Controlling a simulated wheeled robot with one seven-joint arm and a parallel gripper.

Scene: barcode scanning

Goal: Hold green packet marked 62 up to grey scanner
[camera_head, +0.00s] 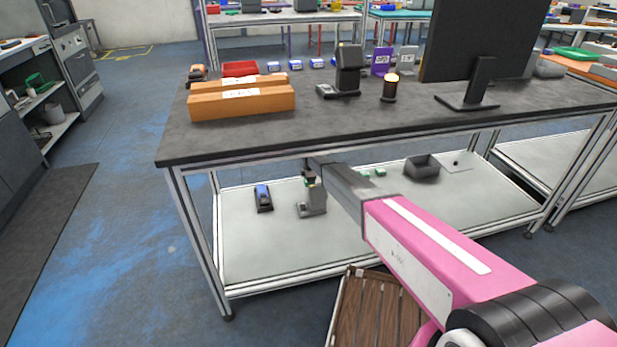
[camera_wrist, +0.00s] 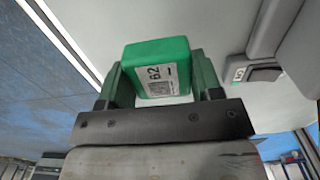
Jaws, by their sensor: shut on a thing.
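In the wrist view my gripper (camera_wrist: 157,64) is shut on a green packet (camera_wrist: 170,52). Its white label with 62 and a barcode faces the wrist camera. A grey device with a dark window, which looks like the grey scanner (camera_wrist: 278,35), is at the upper right, apart from the packet. In the head view the grey scanner (camera_head: 311,205) stands on the lower shelf. My gripper (camera_head: 310,178) is small and dark there, under the tabletop and close to the scanner's top. I cannot make out the held packet clearly in that view.
The dark tabletop (camera_head: 400,118) overhangs the pale lower shelf (camera_head: 265,265). A blue-topped item (camera_head: 263,197) stands left of the scanner. Green packets (camera_head: 375,173) and a dark bin (camera_head: 421,167) are farther back. The shelf's front is clear. A wooden crate (camera_head: 375,315) is on the floor.

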